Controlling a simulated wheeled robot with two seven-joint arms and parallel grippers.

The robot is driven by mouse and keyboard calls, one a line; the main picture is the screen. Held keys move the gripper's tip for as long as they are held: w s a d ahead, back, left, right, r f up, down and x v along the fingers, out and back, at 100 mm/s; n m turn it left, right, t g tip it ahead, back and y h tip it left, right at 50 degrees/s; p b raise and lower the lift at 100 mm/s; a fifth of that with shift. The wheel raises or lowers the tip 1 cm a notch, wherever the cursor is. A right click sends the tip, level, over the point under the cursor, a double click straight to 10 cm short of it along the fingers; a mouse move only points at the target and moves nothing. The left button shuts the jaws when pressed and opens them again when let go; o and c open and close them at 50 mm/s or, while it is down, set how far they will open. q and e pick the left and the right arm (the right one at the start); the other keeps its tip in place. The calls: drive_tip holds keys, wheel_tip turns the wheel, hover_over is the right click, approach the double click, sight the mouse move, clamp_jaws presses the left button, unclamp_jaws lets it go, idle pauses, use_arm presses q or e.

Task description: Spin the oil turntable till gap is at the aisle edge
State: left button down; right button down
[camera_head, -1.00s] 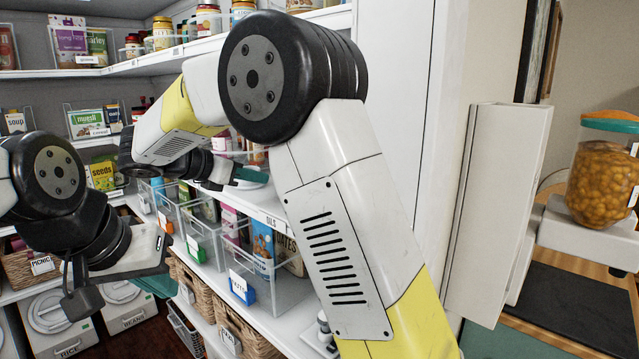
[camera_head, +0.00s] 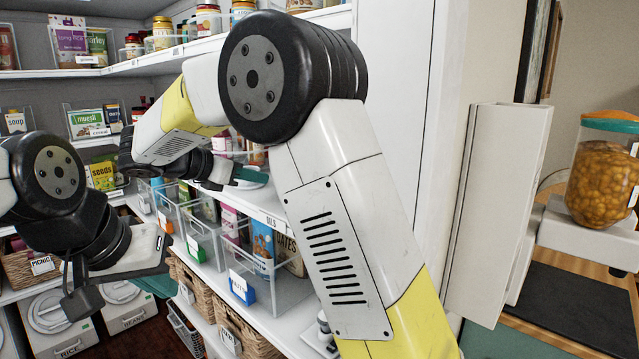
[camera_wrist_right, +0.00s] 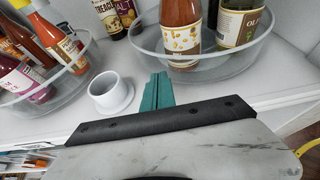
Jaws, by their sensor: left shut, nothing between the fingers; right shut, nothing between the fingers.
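In the right wrist view a clear round turntable (camera_wrist_right: 222,63) stands at the upper right with an orange-red bottle (camera_wrist_right: 181,24) and a dark green bottle with an "OLI" label (camera_wrist_right: 240,24). Its near floor is bare. My right gripper (camera_wrist_right: 158,80) is shut and empty, its teal fingers close to the turntable's near left rim; I cannot tell if they touch. In the head view the right gripper (camera_head: 250,176) is over the shelf labelled oils (camera_head: 272,221), and my arm hides most of the turntable. My left gripper (camera_head: 135,256) is shut at the left, fingertips unclear.
A second clear turntable (camera_wrist_right: 66,90) with red sauce bottles stands at the left. A white cup-like piece (camera_wrist_right: 110,92) sits between the turntables. Clear bins (camera_head: 262,270) and wicker baskets (camera_head: 245,335) are below. A white panel (camera_head: 495,210) rises at the right.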

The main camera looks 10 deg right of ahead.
drive_tip(key=shift+d, duration=0.75)
drive_tip(key=shift+s+d, duration=0.15)
drive_tip(key=shift+s, duration=0.95)
drive_tip(key=shift+s, duration=0.1)
drive_tip(key=shift+s+d, duration=0.55)
drive_tip(key=shift+s, duration=0.35)
drive_tip(key=shift+s, duration=0.1)
